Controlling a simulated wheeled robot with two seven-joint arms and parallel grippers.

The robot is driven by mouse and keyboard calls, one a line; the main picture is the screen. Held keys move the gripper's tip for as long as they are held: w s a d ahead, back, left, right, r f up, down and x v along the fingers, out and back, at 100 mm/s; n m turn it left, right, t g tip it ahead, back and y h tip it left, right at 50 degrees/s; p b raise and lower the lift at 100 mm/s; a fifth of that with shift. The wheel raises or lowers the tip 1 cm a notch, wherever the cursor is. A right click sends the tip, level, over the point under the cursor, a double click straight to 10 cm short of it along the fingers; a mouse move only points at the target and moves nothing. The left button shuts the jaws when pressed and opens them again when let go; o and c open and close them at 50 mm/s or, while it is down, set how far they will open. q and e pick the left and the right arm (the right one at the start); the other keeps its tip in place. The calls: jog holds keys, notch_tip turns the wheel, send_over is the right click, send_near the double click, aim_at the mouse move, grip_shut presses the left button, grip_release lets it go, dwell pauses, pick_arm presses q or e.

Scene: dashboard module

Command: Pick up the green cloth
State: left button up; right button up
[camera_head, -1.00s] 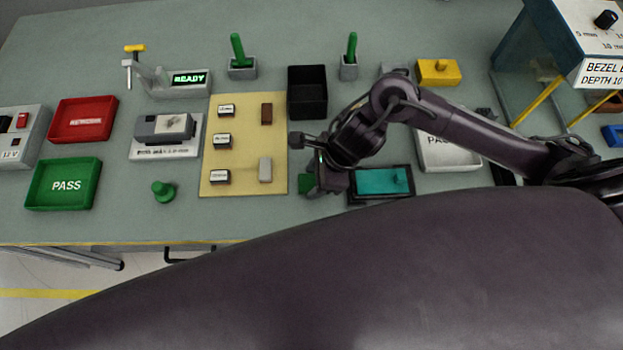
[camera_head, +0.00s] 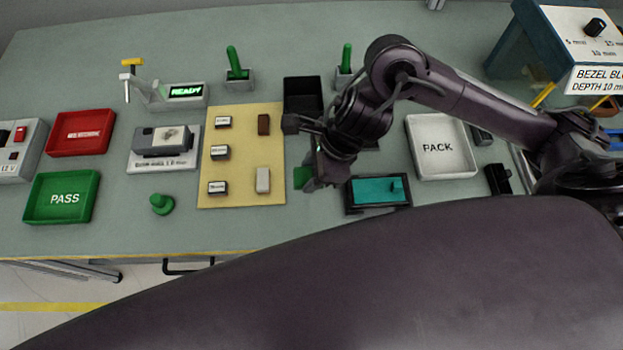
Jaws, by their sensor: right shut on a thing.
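The green cloth (camera_head: 302,177) shows as a small green patch just right of the tan mat, at the left side of my right gripper. My right gripper (camera_head: 311,179) points down between the tan mat and the teal pad and is shut on the cloth. The gripper and wrist hide most of the cloth, and its height over the table is hard to tell. My left gripper is out of view.
The tan mat (camera_head: 240,193) with several small blocks lies to the left. A black bin (camera_head: 303,92) stands behind the gripper. The teal pad (camera_head: 372,191) in its black frame and the white PACK tray (camera_head: 440,168) are to the right.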

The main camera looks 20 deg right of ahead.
notch_tip(320, 180, up, 12)
jog(key=p, duration=0.2)
